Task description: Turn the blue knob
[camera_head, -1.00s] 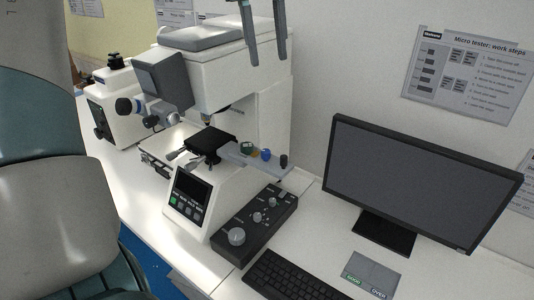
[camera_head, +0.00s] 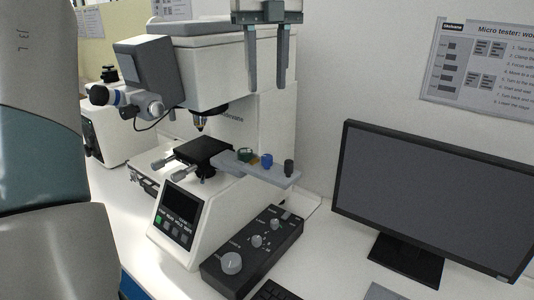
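A small blue knob (camera_head: 267,160) stands on a grey bracket plate (camera_head: 228,162) that sticks out to the right of the tester's black stage (camera_head: 204,152). My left gripper (camera_head: 266,88) hangs at the top, above the plate and in front of the white hardness tester (camera_head: 196,66). Its two fingers point down, apart, with nothing between them. They are clear of the blue knob. My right gripper is not in view.
A black control box (camera_head: 254,252) with several knobs lies below the plate. A monitor (camera_head: 425,200) stands at right. A second white machine (camera_head: 118,140) stands behind at left. A poster (camera_head: 481,62) hangs on the wall. Open air lies between the fingers and the plate.

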